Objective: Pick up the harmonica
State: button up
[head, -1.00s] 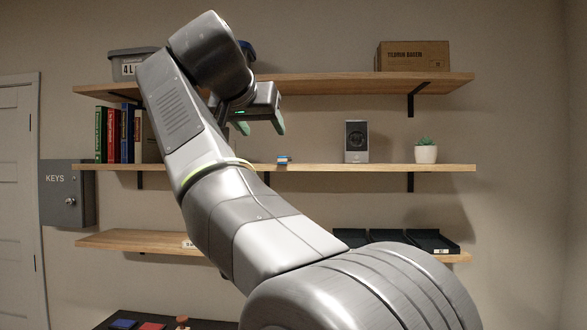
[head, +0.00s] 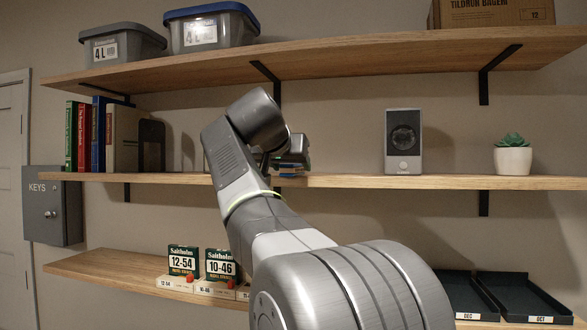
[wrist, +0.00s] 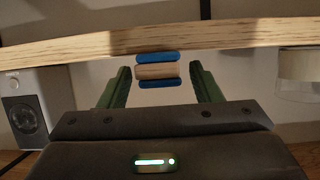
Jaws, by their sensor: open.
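The harmonica (wrist: 157,71) is a small block with a tan middle between two blue covers. In the wrist view, which looks upside down, it rests on the wooden middle shelf (wrist: 70,47) near its front edge. My gripper (wrist: 161,79) is open and empty, with one green finger on each side of the harmonica in the picture. I cannot tell whether the fingertips reach around it or stop short. In the head view the harmonica (head: 288,174) shows only as a thin blue strip on the shelf, mostly hidden by my gripper (head: 290,160).
On the same shelf a grey speaker (head: 403,142) and a potted succulent (head: 513,158) stand to the right, and books (head: 123,138) to the left. The upper shelf (head: 380,60) is overhead. String boxes (head: 184,261) and black trays (head: 520,298) sit on the lower shelf.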

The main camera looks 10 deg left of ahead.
jog(key=shift+x, duration=0.75)
jog(key=shift+c, duration=0.5)
jog(key=c, duration=1)
jog(key=shift+r, duration=0.15)
